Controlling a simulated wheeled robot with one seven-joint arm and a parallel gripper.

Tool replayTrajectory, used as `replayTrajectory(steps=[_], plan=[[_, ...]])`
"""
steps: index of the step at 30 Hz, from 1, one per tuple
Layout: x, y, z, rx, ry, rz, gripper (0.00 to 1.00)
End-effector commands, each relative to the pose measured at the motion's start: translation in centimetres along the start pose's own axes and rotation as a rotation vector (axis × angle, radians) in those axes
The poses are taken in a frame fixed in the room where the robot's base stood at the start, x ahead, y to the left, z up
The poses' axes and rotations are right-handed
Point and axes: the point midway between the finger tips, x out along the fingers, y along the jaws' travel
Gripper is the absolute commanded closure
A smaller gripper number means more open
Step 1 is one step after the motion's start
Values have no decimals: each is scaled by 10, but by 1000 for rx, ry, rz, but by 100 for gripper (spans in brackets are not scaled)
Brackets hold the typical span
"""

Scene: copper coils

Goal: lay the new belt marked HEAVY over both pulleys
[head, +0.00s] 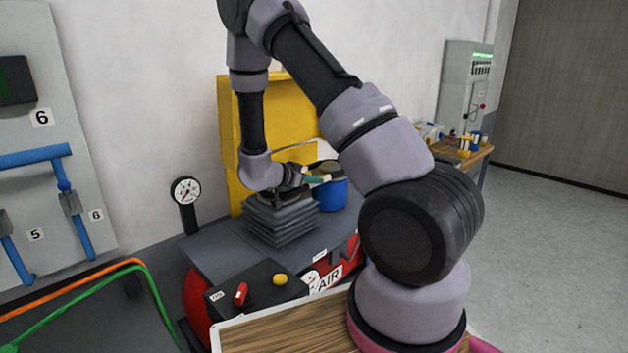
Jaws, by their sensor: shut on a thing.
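My gripper (318,178) is small in the head view, over the compressor between the grey finned block and the blue motor (333,194). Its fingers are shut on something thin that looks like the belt. A thin curved band (297,146), probably part of this belt, shows against the yellow panel just above the gripper. No HEAVY marking is legible. A dark round part (328,168) by the motor may be one pulley. The other pulley is not clearly visible, and my wrist covers part of this area. I cannot tell whether the belt touches either pulley.
The finned block (280,222) stands on a grey deck (212,255) over a red tank marked AIR. A yellow panel (228,130) rises behind. A gauge (186,191) stands left. A black box (256,292) with red and yellow controls is in front. Open floor lies right.

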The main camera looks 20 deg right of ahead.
Motion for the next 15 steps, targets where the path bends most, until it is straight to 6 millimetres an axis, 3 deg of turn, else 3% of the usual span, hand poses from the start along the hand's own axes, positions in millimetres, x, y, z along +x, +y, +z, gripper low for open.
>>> replayTrajectory(steps=[2,3,5,15], plan=[[0,0,0,1,1,0,100],[0,0,0,1,1,0,71],[0,0,0,1,1,0,51],[-2,0,0,1,0,0,51]])
